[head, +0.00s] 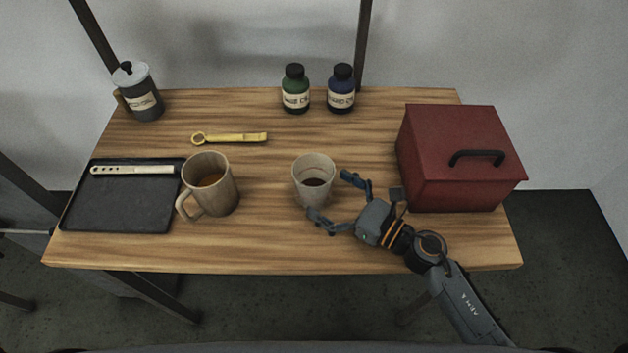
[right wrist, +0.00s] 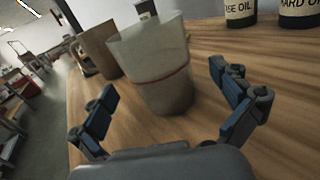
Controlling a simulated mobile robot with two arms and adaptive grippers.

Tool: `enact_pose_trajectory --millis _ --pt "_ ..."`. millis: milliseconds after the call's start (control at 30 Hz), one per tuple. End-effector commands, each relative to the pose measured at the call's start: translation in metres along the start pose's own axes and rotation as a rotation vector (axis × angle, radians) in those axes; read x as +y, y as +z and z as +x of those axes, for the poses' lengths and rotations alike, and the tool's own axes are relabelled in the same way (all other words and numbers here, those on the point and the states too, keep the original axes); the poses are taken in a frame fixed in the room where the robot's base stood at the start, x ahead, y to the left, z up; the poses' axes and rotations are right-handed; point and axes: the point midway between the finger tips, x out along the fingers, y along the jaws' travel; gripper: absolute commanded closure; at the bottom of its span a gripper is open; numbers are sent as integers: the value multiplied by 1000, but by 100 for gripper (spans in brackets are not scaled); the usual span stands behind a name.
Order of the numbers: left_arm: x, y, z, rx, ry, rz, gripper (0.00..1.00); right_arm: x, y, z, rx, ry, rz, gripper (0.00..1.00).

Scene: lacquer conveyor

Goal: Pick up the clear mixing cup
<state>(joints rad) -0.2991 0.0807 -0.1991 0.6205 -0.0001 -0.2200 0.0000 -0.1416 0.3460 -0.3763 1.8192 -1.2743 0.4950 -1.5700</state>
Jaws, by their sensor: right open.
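My left gripper is not in view.
A brown mug (head: 212,184) stands left of the cup. A red box (head: 448,150) is on the right. Two bottles, green (head: 295,90) and blue (head: 341,90), stand behind. A yellow opener (head: 235,138), black tray (head: 115,205) and grey canister (head: 140,95) are leftward. The table's front middle is clear.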

Motion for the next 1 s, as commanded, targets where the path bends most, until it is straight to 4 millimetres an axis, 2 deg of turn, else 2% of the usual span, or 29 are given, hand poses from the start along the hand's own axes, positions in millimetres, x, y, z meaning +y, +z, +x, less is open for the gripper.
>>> enact_pose_trajectory --millis 33,200,500,800,1000 --pt "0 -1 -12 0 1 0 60 1 8 10 -3 -1 2 0" --pt "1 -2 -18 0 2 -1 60 2 5 31 -1 -1 0 0" --pt "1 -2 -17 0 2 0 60 2 2 35 0 0 -1 0" --pt "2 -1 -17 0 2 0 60 2 2 34 0 0 -1 61" --pt "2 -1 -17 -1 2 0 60 2 2 34 -1 0 -1 62"
